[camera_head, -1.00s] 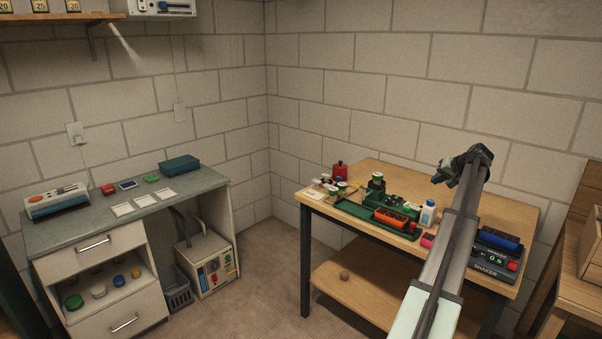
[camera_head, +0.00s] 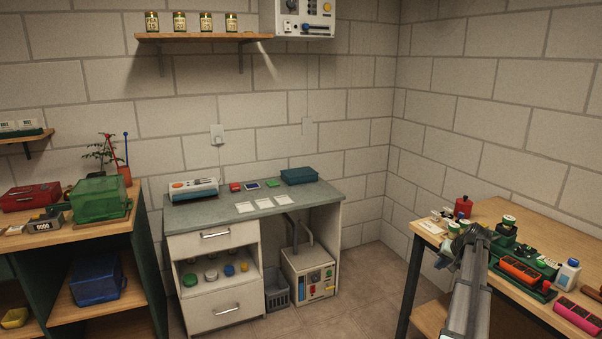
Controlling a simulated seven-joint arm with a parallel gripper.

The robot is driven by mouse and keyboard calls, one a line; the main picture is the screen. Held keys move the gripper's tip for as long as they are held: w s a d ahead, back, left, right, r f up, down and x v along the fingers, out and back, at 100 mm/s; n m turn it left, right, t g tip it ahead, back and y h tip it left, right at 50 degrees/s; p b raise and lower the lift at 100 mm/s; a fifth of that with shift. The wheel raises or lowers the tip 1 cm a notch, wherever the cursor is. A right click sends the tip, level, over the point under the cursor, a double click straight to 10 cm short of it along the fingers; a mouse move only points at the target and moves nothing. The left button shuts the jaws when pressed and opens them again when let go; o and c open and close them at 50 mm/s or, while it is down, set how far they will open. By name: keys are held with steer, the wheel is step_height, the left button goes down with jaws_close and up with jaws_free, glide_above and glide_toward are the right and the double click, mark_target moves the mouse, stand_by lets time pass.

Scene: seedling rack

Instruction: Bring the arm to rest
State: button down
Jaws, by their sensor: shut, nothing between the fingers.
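My arm (camera_head: 468,295) reaches up from the lower right of the head view, in front of the wooden table. My gripper (camera_head: 443,258) is at its far end, small in the picture, seen against the table's left front edge. It is shut and empty. The fingertips are too small to make out clearly. I cannot tell its exact height or whether it touches anything. The arm hides part of the table's front edge and legs.
The wooden table (camera_head: 550,236) at right carries a red bottle (camera_head: 463,207), an orange seedling tray (camera_head: 520,270) and a white bottle (camera_head: 567,274). A grey-topped drawer desk (camera_head: 315,196) stands mid-left, shelves with a green box (camera_head: 100,199) at far left.

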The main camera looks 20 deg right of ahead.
steer(key=w+a+f+n+g+y, duration=0.1)
steer(key=w+a+f, duration=0.25)
steer(key=a, duration=0.75)
steer(key=w+a+f+n+g, duration=0.15)
steer(key=a+f, duration=0.35)
steer(key=a, duration=0.6)
steer(key=w+a+f+n+y, duration=0.1)
steer(key=w+a+f+n, duration=0.3)
steer(key=a, duration=0.7)
steer(key=s+a+f+n+g+h, duration=0.1)
steer(key=s+a+f, duration=0.3)
steer(key=a, duration=0.7)
steer(key=s+a+f+n+g, duration=0.1)
steer(key=s+a+f, duration=0.2)
steer(key=s+a, duration=0.55)
steer(key=s+a+f+n+g+h, duration=0.1)
steer(key=s+a+f+n+g, duration=0.15)
steer(key=a, duration=1.05)
steer(key=s+f+g, duration=0.3)
steer(key=s+f, duration=0.7)
steer(key=s, duration=0.4)
steer(key=s+f+m+g, duration=0.1)
steer(key=s+f+g, duration=0.2)
steer(key=s+f, duration=0.8)
steer(key=s, duration=0.4)
steer(key=shift+f, duration=0.25)
